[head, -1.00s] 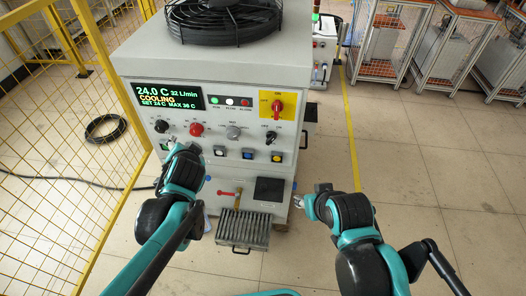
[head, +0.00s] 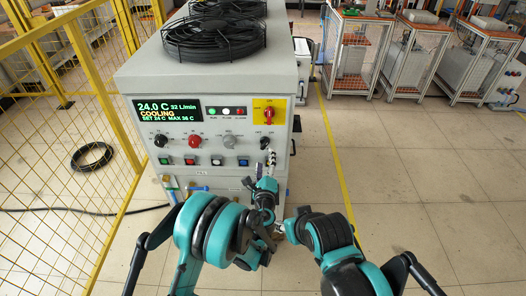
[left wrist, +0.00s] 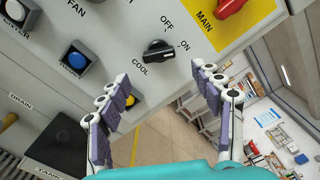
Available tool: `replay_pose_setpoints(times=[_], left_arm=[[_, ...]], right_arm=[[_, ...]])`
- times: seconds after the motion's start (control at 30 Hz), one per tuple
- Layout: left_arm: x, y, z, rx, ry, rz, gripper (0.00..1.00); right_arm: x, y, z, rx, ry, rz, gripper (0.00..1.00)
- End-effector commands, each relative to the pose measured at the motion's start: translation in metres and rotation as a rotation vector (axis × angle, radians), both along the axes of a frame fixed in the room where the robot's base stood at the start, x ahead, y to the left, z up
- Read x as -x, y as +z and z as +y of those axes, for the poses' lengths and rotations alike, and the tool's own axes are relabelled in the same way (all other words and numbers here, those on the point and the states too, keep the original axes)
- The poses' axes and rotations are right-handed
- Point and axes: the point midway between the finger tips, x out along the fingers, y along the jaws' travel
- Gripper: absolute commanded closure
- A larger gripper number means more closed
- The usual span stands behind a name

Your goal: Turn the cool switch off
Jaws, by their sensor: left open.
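The cool switch (left wrist: 157,54) is a black rotary knob on the grey panel, labelled COOL, OFF and ON in the left wrist view. Its bar points roughly toward ON. In the head view the cool switch (head: 266,142) is at the panel's right side, just above my left gripper (head: 268,161). In the left wrist view my left gripper (left wrist: 160,74) is open and empty. Its fingers are spread on either side of the knob, apart from it. My right gripper (head: 283,230) is low beside the cabinet in the head view; its fingers are too small to read.
The display (head: 169,109) reads COOLING at 24.0 C. The red main switch (left wrist: 229,8) on its yellow plate sits above the cool switch. A yellow button (left wrist: 131,100) lies behind my left finger. A yellow mesh fence (head: 62,130) stands left; open floor lies right.

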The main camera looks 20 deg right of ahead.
Motion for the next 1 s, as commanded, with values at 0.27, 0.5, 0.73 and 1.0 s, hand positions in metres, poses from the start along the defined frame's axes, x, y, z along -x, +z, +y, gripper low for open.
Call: replay_pose_setpoints(times=[0.27,0.5,0.73,1.0], left_arm=[[-0.045,-0.002,-0.011,0.002,0.004,0.002,0.34],[-0.067,0.000,-0.017,0.003,0.004,0.002,0.34],[-0.069,0.001,-0.018,0.004,0.004,0.002,0.34],[-0.069,0.001,-0.018,0.004,0.004,0.002,0.85]], right_arm=[[0.000,-0.014,0.000,0.000,0.000,0.000,0.60],[0.000,-0.020,0.000,0.000,0.000,0.000,0.60],[0.000,-0.020,0.000,0.000,0.000,0.000,0.60],[0.000,-0.020,0.000,0.000,0.000,0.000,0.60]])
